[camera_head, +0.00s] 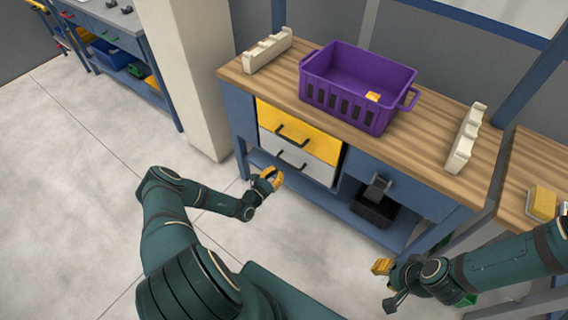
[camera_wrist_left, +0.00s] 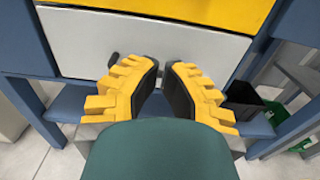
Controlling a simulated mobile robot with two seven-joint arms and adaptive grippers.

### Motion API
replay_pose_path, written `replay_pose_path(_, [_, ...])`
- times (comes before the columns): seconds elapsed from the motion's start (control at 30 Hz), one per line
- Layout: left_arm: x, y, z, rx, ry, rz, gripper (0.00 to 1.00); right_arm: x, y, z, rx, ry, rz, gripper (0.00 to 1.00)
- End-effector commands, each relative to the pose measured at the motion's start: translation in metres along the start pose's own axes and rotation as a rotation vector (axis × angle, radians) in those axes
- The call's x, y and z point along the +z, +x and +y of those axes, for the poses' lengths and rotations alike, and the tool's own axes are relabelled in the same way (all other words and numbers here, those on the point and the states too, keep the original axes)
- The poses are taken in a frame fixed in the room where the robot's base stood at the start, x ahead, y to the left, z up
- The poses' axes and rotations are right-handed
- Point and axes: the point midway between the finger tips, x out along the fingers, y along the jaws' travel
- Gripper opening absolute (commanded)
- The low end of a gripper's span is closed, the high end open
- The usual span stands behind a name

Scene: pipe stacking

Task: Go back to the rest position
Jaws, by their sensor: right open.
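My left gripper (camera_head: 270,180) is in front of the workbench's drawers, over the floor, apart from the bench. In the left wrist view its yellow stepped fingers (camera_wrist_left: 162,68) stand partly open, with a narrow gap and nothing between the dark pads. My right gripper (camera_head: 384,284) is low at the right, in front of the bench's lower right part. It is open, with nothing visible between its fingers. A purple crate (camera_head: 333,102) stands on the wooden bench top, with a small yellow object (camera_head: 373,96) inside. No pipe is recognisable in either gripper.
Cream notched holders stand at the left (camera_head: 267,50) and right (camera_head: 466,138) of the bench top (camera_head: 425,125). A yellow drawer (camera_head: 300,131) and a grey drawer (camera_head: 297,160) are shut. A black bin (camera_head: 375,208) sits below. The floor at the left is clear.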

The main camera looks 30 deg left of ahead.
Motion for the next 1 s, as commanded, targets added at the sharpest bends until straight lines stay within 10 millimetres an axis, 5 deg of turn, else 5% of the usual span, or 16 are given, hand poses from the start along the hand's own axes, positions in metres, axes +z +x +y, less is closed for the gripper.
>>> replay_pose_path(0.47, [0.003, -0.009, -0.011, -0.04, 0.005, 0.005, 0.0, 0.001, -0.002, -0.001, 0.0, 0.0, -0.002, 0.34])
replay_pose_path(0.57, [0.011, -0.001, -0.043, -0.168, 0.024, 0.025, 0.0, 0.001, -0.002, -0.001, 0.0, 0.0, -0.002, 0.34])
replay_pose_path(0.77, [0.035, -0.011, -0.169, -0.681, 0.159, 0.123, 0.0, 0.0, -0.002, -0.001, 0.0, 0.0, -0.002, 0.34])
replay_pose_path(0.9, [0.049, -0.063, -0.249, -1.121, 0.384, 0.218, 0.0, 0.0, -0.002, -0.001, 0.0, 0.0, -0.002, 0.34])
replay_pose_path(1.0, [0.056, -0.109, -0.278, -1.404, 0.62, 0.272, 0.0, 0.0, -0.002, -0.001, 0.0, 0.0, -0.001, 0.34])
